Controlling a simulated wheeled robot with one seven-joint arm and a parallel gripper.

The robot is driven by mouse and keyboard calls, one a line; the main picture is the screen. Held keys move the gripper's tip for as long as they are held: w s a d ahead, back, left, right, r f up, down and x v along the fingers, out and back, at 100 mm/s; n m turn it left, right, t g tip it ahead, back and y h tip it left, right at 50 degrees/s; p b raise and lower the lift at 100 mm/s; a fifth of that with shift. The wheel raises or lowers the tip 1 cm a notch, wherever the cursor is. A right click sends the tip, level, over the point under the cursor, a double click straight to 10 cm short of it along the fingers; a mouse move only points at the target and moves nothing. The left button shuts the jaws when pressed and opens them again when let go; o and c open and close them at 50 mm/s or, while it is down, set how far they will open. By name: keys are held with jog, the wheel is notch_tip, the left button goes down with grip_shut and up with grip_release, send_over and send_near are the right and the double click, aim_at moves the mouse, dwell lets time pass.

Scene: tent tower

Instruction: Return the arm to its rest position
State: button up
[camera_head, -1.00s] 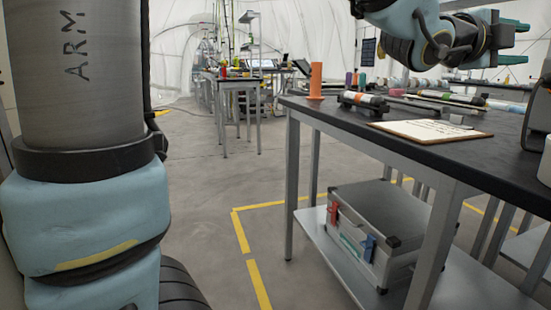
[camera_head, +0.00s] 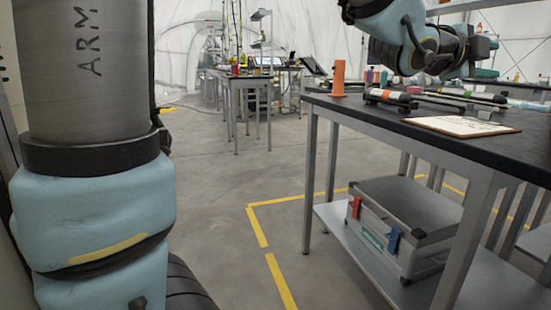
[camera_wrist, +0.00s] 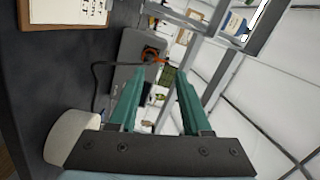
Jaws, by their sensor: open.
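My gripper (camera_wrist: 155,103) shows in the wrist view with its two green fingers apart and nothing between them. In the head view my arm hangs at the top right, above the black-topped table (camera_head: 455,137). The gripper's fingertips are hard to make out there. The wrist view is turned on its side and shows the black tabletop (camera_wrist: 45,100) at the left, a clipboard (camera_wrist: 70,10) at the top left and a grey case or device (camera_wrist: 128,65) beyond the fingers.
The table carries an orange cylinder (camera_head: 338,78), white-and-black tubes (camera_head: 392,97) and a clipboard (camera_head: 462,126). A silver case (camera_head: 405,225) stands on its lower shelf. A second table (camera_head: 247,82) stands farther back. The floor (camera_head: 225,160) left of the table is clear, with yellow tape lines (camera_head: 258,228).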

jog(key=w+a+f+n+t+y, duration=0.2)
jog(key=w+a+f+n+y, duration=0.2)
jog(key=w+a+f+n, duration=0.35)
jog(key=w+a+f+n+y, duration=0.35)
jog(key=a+f, duration=0.35)
jog(key=a, duration=0.3)
jog(key=w+a+f+n+y, duration=0.3)
jog(key=a+f+n+y, duration=0.15)
jog(key=a+f, duration=0.45)
jog(key=s+a+f+n+g+y, duration=0.1)
jog(key=s+a+f+n+g, duration=0.1)
jog(key=s+a+f+n, duration=0.35)
jog(key=s+a+f+n+g+y, duration=0.2)
jog(key=a+n, duration=0.1)
jog(key=a, duration=0.5)
jog(key=s+a+f+n+g+y, duration=0.1)
jog(key=s+a+f+n+g, duration=0.2)
jog(key=a, duration=0.4)
notch_tip(320, 180, up, 25)
jog(key=n+p, duration=0.1)
jog(key=p, duration=2.4)
jog(key=shift+s, duration=0.35)
jog(key=shift+d+f, duration=0.15)
